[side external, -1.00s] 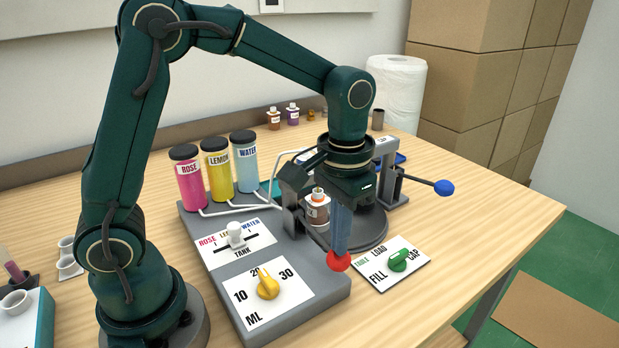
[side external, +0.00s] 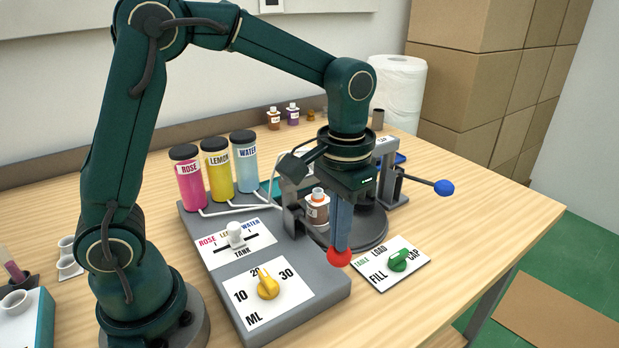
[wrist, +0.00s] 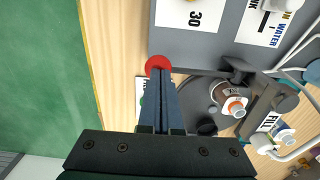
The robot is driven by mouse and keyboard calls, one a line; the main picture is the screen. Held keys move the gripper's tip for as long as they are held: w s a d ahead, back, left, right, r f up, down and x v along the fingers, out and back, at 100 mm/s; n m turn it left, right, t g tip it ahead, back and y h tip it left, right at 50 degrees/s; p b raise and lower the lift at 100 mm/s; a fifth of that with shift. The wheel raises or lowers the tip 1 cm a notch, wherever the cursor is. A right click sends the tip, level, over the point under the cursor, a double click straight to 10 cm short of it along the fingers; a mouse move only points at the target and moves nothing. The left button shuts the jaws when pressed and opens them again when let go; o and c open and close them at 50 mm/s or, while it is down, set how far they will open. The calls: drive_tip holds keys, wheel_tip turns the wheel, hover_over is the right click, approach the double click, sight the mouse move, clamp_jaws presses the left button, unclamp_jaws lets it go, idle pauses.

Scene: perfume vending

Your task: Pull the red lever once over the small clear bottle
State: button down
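The red lever's round knob (side external: 339,257) is at the front of the grey dispenser; its arm is mostly hidden. It also shows in the wrist view (wrist: 158,64). My gripper (side external: 340,245) points down with its fingers together, tips at the knob. In the wrist view the fingertips (wrist: 160,72) overlap the knob's edge; whether they press on it I cannot tell. A small bottle (side external: 317,208) with a white label and brownish body stands on the round dark turntable (side external: 372,232), behind my fingers. It shows from above in the wrist view (wrist: 232,102).
The yellow ML dial (side external: 268,286) points near 20. The white tank selector (side external: 236,236) is near LEMON. A blue-knobbed lever (side external: 443,188) sticks out at right. Rose, lemon and water tanks (side external: 219,172) stand behind.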

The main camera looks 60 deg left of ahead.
wheel_tip(320, 180, up, 7)
idle(0.8)
idle(0.8)
drive_tip(key=s+a+r+t, duration=0.2)
drive_tip(key=s+r+t, duration=0.15)
drive_tip(key=s, duration=0.35)
drive_tip(key=s+a+f+t, duration=0.1)
drive_tip(key=s+f+t, duration=0.1)
drive_tip(key=s+f, duration=0.2)
drive_tip(key=shift+a+f, duration=0.15)
drive_tip(key=shift+f, duration=0.45)
drive_tip(key=shift+s, duration=0.1)
idle(0.9)
